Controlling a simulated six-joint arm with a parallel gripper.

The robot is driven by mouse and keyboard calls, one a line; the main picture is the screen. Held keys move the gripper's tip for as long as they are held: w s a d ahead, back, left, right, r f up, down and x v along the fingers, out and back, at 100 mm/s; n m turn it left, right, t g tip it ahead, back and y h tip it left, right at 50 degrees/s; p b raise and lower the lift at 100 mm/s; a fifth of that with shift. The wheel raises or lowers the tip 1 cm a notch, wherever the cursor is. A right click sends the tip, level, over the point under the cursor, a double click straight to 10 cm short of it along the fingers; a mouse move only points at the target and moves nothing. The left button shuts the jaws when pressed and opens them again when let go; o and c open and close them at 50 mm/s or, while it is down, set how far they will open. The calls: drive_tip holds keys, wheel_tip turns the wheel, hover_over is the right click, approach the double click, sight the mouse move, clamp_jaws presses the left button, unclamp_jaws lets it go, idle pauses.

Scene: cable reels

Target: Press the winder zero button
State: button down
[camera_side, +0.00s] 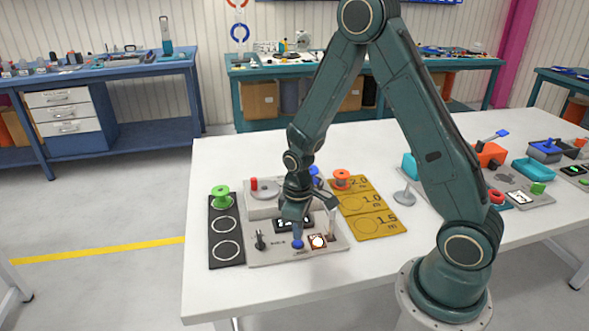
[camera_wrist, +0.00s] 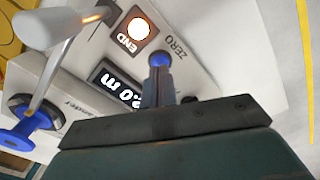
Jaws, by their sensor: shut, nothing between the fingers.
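The winder (camera_side: 270,256) is a light grey unit on the white table. Its blue zero button (camera_side: 297,245) is at the front edge, and it also shows in the wrist view (camera_wrist: 159,60) beside the printed word ZERO. My gripper (camera_side: 296,233) points down right over this button, fingers shut and empty. In the wrist view the fingertips (camera_wrist: 159,78) reach the button's near edge; I cannot tell whether they touch it. The END lamp (camera_wrist: 140,29) beside it glows orange-white. The display (camera_wrist: 117,86) reads 2.0 m.
A crank handle (camera_wrist: 50,24) stands right of the lamp in the side view. A blue reel (camera_wrist: 20,132) sits behind. A black mat (camera_side: 226,252) holds a green reel (camera_side: 221,197); a yellow mat (camera_side: 375,226) holds an orange reel (camera_side: 342,179). The table front is clear.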

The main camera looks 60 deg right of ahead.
drive_tip(key=shift+f, duration=0.9)
drive_tip(key=shift+r, duration=3.55)
drive_tip(key=shift+r, duration=0.1)
drive_tip(key=s+a+r+m+t, duration=0.1)
drive_tip(key=s+a+r, duration=0.15)
drive_tip(key=r, duration=0.45)
drive_tip(key=s+a+r+t, duration=0.1)
drive_tip(key=s+r+t, duration=0.15)
drive_tip(key=r, duration=0.55)
drive_tip(key=s+a+r+m+t, duration=0.1)
drive_tip(key=s+r+m+t, duration=0.1)
drive_tip(key=s+r, duration=0.5)
drive_tip(key=shift+s+a, duration=0.3)
drive_tip(key=shift+s, duration=2.05)
drive_tip(key=shift+r, duration=0.1)
